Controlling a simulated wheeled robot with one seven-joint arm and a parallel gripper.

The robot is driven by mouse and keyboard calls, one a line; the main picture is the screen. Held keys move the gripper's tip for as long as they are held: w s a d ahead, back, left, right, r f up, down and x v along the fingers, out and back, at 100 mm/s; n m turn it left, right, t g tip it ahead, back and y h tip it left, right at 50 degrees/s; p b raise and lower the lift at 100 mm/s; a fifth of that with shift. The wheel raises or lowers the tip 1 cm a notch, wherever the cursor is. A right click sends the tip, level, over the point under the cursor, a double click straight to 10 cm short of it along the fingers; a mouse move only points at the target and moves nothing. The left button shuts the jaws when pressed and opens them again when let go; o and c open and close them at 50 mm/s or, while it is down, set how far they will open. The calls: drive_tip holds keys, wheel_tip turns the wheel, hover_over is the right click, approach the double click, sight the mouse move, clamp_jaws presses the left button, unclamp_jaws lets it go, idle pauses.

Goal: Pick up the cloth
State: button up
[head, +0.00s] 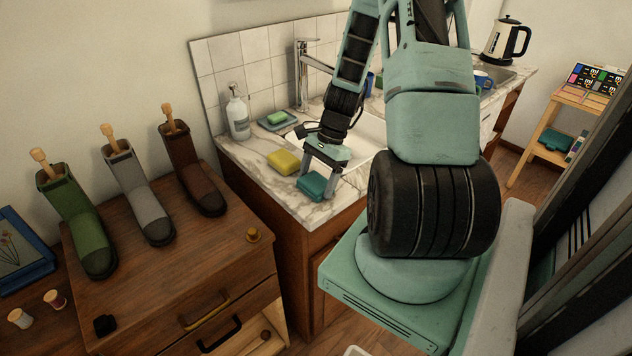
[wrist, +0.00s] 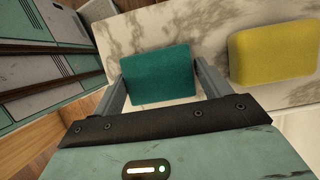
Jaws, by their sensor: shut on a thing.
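The cloth (head: 313,184) is a small teal folded block near the front corner of the marble counter. My gripper (head: 318,180) reaches down over it with its fingers on either side and is shut on it. In the wrist view the cloth (wrist: 158,76) lies between the two fingertips of my gripper (wrist: 158,85). The cloth appears at or just above the counter surface; I cannot tell whether it touches.
A yellow sponge (head: 284,162) lies just beside the cloth on the counter (head: 258,168). A soap bottle (head: 238,112), a dish with a green soap bar (head: 277,119) and a tap (head: 303,75) stand behind. Several boots stand on the wooden dresser (head: 150,285) at left.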

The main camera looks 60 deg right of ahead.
sight(317, 180)
wheel_tip(317, 180, up, 10)
drive_tip(key=o, duration=0.5)
drive_tip(key=c, duration=0.3)
drive_tip(key=shift+c, duration=0.2)
